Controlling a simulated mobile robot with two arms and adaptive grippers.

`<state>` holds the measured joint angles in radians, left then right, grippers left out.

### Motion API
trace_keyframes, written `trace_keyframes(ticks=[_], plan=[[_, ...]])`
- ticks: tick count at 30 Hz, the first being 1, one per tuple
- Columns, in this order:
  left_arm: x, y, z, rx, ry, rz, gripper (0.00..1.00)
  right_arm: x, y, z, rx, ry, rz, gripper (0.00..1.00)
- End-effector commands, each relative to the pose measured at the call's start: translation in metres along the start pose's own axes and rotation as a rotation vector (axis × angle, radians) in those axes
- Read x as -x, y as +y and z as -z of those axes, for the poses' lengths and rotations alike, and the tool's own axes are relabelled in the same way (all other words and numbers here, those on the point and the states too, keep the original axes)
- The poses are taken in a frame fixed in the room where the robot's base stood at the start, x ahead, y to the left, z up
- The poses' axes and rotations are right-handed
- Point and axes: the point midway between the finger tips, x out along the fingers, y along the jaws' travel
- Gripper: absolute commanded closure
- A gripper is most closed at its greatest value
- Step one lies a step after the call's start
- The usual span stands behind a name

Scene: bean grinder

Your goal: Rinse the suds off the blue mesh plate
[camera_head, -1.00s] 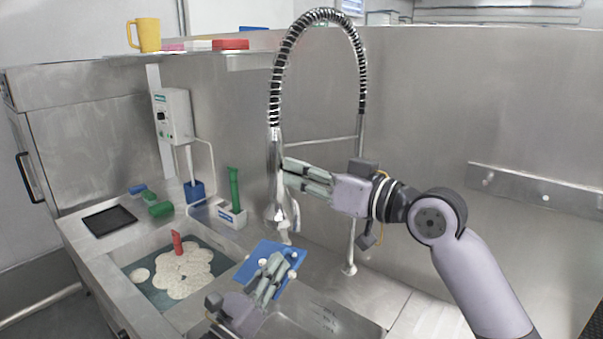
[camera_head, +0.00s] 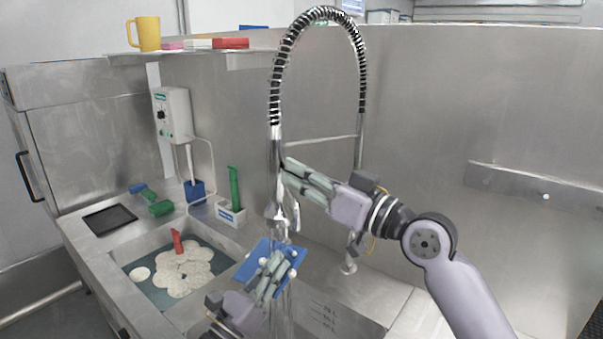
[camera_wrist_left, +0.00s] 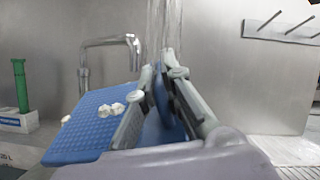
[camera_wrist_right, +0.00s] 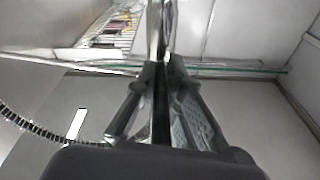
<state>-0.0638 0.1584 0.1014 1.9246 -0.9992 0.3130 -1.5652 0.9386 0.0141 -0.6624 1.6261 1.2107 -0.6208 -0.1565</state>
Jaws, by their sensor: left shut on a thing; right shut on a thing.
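The blue mesh plate (camera_head: 256,254) is held tilted over the right basin, under the spray head. My left gripper (camera_head: 272,267) is shut on it. White suds blobs (camera_head: 292,254) cling to the plate; several also show on it in the left wrist view (camera_wrist_left: 112,109). My right gripper (camera_head: 290,175) is shut on the faucet's spray handle (camera_head: 281,206), above the plate. A clear water stream (camera_head: 284,308) falls past the plate; it also shows behind it in the left wrist view (camera_wrist_left: 163,30). The plate's underside is hidden.
The left basin (camera_head: 215,244) holds foamy water with a red object (camera_head: 177,241) standing in it. A black tray (camera_head: 109,219), green and blue sponges (camera_head: 160,208), and a caddy with a green-handled brush (camera_head: 234,190) line the back ledge. The faucet hose arches overhead.

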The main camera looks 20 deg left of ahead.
Motion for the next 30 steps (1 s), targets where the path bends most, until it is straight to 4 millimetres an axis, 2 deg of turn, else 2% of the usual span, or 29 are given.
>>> trace_keyframes(ticks=[6, 7, 16, 26, 30], plan=[[0.0, 0.0, 0.0, -0.001, -0.001, 0.001, 1.0, 0.0, 0.0, -0.002, 0.001, -0.004, 0.0, 1.0], [0.0, 0.0, 0.0, -0.001, -0.001, 0.001, 1.0, 0.0, 0.0, -0.002, 0.001, -0.005, 0.0, 0.9], [0.0, 0.0, 0.0, -0.001, -0.001, 0.001, 1.0, 0.0, 0.0, -0.002, 0.0, -0.006, 0.001, 0.7], [0.0, 0.0, -0.001, -0.001, -0.001, 0.001, 1.0, 0.002, 0.0, -0.001, 0.001, -0.004, -0.001, 0.69], [0.0, 0.0, -0.001, -0.001, -0.001, 0.001, 1.0, 0.017, 0.001, -0.001, 0.002, -0.004, -0.003, 0.69]])
